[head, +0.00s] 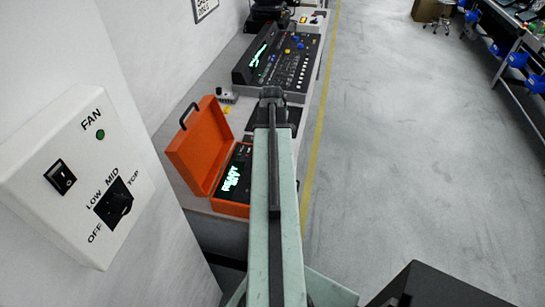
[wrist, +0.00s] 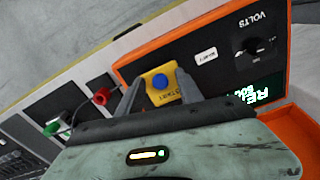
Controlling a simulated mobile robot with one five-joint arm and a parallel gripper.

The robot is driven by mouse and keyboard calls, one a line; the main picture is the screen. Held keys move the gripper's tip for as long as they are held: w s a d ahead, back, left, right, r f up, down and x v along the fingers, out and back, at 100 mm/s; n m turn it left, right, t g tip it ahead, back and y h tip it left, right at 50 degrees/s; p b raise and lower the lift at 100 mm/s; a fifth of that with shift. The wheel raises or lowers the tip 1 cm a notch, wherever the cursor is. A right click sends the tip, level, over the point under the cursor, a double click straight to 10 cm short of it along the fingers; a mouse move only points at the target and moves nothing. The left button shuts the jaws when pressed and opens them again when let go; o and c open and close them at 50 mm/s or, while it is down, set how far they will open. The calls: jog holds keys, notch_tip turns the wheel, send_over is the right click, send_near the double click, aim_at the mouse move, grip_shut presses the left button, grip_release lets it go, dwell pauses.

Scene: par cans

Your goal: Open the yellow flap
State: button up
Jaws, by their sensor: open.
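In the wrist view a yellow piece (wrist: 172,71) with a round blue button (wrist: 160,81) and dark lettering sits on the dark panel of an orange case (wrist: 205,24). It is the only yellow part I see on this panel; I cannot tell how it hinges. My gripper (wrist: 160,82) is open, with one finger on each side of the yellow piece. I cannot tell whether the fingers touch it. In the head view the orange case (head: 187,148) stands on the bench with its lid up; my arm hides part of its panel, and the yellow piece does not show.
The panel also has a VOLTS knob (wrist: 257,48) and a green display. A red plug (wrist: 103,96) and a green plug (wrist: 52,128) lie left of the case. A control console (head: 290,58) stands farther along the bench. A fan switch box (head: 85,185) is at left.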

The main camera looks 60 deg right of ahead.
grip_shut()
jog(key=shift+r, duration=0.1)
